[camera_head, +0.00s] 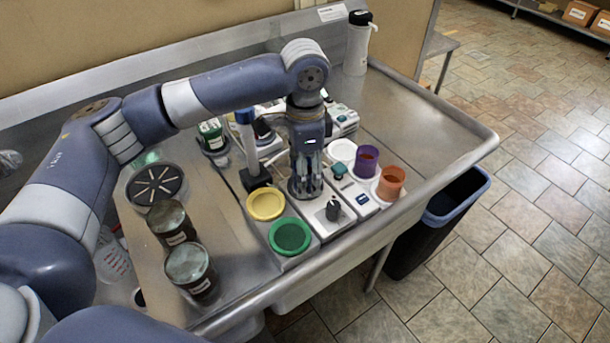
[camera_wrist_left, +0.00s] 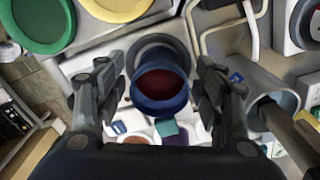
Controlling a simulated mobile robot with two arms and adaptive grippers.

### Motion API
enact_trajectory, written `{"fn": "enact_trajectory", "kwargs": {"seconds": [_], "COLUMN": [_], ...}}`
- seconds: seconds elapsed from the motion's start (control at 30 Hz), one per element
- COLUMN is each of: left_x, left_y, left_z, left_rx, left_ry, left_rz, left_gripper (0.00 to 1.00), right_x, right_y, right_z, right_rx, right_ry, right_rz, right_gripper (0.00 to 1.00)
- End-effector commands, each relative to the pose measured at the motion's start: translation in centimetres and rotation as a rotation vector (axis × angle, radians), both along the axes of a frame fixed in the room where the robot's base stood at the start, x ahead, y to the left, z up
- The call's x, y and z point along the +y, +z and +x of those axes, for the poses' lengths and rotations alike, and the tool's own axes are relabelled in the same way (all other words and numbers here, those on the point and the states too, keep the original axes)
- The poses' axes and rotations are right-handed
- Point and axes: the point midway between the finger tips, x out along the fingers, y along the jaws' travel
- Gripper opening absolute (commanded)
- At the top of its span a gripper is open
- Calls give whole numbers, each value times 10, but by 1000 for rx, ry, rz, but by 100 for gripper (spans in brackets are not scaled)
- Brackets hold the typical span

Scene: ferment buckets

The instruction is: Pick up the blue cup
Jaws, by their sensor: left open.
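The blue cup (camera_wrist_left: 160,88) shows in the left wrist view, between my left gripper's two fingers (camera_wrist_left: 160,92). It has a dark reddish inside and a round grey base or ring behind its far side. The fingers stand on either side of it with gaps, so the gripper is open and not closed on it. In the head view my left gripper (camera_head: 306,182) points down over the row of scales, and it hides most or all of the cup. My right gripper is not in view.
A purple cup (camera_head: 366,161) and an orange cup (camera_head: 390,184) stand to the right. Yellow (camera_head: 266,204) and green (camera_head: 290,237) dishes lie in front-left. Dark jars (camera_head: 191,270) stand at the left.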

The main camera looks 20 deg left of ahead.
Motion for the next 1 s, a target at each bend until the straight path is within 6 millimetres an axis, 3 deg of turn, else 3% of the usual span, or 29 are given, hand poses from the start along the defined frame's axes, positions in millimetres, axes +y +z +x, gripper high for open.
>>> {"fn": "enact_trajectory", "kwargs": {"seconds": [0.07,0.27,0.4,0.67,1.0], "left_x": [0,0,0,0,-1], "left_y": [0,0,1,8,72], "left_z": [0,0,0,1,1], "left_rx": [0,0,0,-2,-3], "left_ry": [0,0,0,1,1], "left_rz": [0,0,0,0,-2], "left_gripper": [61,16,11,11,11], "right_x": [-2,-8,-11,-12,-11], "right_y": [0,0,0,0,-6], "right_z": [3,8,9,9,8], "right_rx": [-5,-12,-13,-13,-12], "right_ry": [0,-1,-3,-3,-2], "right_rz": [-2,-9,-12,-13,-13], "right_gripper": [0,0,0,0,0]}}
